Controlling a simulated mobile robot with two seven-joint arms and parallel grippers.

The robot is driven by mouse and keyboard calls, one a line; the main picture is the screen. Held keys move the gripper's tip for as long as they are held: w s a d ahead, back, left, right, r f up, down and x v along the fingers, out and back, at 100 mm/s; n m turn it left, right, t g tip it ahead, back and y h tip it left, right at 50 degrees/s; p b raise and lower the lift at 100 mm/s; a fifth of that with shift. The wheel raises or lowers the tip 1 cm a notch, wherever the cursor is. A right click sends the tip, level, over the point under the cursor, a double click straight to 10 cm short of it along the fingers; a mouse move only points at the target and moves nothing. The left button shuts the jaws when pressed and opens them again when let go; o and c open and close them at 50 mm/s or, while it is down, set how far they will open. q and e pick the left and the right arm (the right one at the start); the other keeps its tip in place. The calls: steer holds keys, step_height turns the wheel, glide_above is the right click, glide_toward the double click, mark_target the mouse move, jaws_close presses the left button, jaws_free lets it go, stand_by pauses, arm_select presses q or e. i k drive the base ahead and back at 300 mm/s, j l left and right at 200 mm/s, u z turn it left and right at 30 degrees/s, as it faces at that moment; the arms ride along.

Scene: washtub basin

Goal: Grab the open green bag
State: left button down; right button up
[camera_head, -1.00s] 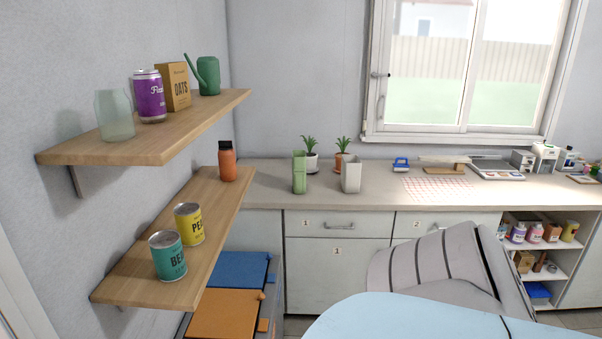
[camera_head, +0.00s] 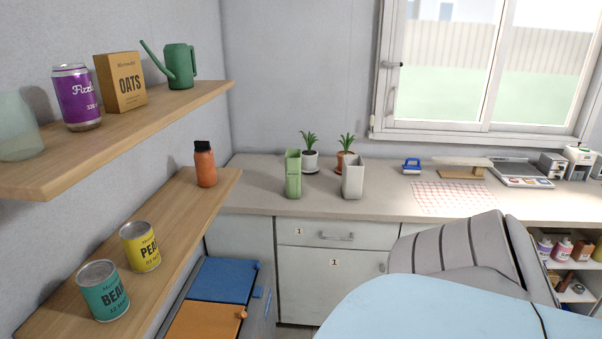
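The open green bag (camera_head: 293,174) stands upright on the counter, left of a similar white bag (camera_head: 353,177). It is tall and narrow, and its top looks open. A potted plant stands a little behind it. Neither of my grippers is in view, so I cannot see whether they are open or shut.
The counter (camera_head: 262,197) runs along the back wall, with bare room left of the green bag. Wooden shelves (camera_head: 205,97) with cans, an oats box and a watering can jut from the left wall. Bins with blue (camera_head: 222,279) and orange lids stand below.

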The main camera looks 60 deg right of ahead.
mark_target(292, 162)
steer(key=k+l, duration=0.1)
steer(key=l, duration=1.5)
steer(key=k+l, duration=0.15)
steer(key=l, duration=1.45)
steer(key=k, duration=0.05)
